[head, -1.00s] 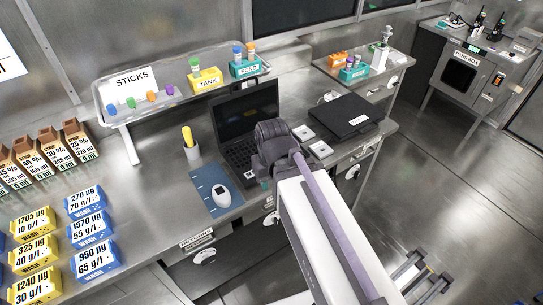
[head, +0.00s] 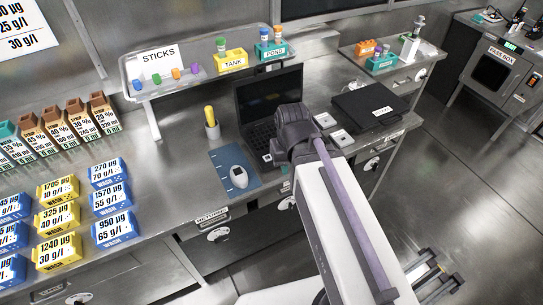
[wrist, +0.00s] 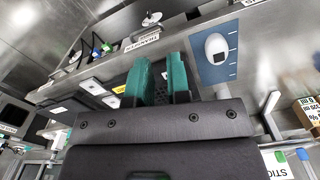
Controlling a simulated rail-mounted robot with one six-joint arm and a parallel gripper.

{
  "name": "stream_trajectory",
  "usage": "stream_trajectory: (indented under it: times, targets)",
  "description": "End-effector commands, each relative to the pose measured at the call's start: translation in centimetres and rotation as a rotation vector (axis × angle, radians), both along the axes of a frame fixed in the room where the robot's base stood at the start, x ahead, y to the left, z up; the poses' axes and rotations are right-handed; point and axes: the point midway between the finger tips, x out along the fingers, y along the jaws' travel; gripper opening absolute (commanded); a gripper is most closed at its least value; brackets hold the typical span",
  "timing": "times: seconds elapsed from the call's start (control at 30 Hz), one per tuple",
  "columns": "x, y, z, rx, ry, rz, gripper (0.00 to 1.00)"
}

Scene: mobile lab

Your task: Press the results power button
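An open black laptop (head: 268,104) stands on the steel bench, its screen dark. A flat black case or closed laptop (head: 370,105) with a small white label lies to its right; I cannot read the label. No button marked as the results power button can be made out. My gripper is hidden behind my own arm in the head view. In the wrist view my gripper (wrist: 160,56) shows two green fingers with a narrow empty gap, above what looks like the laptop keyboard (wrist: 120,88). The fingers do not visibly touch anything.
A blue mat (head: 222,161) with a white handheld device (head: 238,177) lies left of the laptop. Two small white boxes (head: 341,138) lie right of my arm. A raised shelf (head: 128,82) holds sticks and tubes.

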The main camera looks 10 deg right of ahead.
Motion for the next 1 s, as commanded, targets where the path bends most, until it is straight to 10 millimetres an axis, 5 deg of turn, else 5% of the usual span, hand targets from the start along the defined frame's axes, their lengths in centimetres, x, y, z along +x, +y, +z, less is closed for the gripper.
stream_trajectory:
  times: [0.17,1.0]
  targets:
    - [0.00,0.00,0.00,0.000,0.000,0.000,0.00]
    - [0.00,0.00,0.00,0.000,0.000,0.000,0.00]
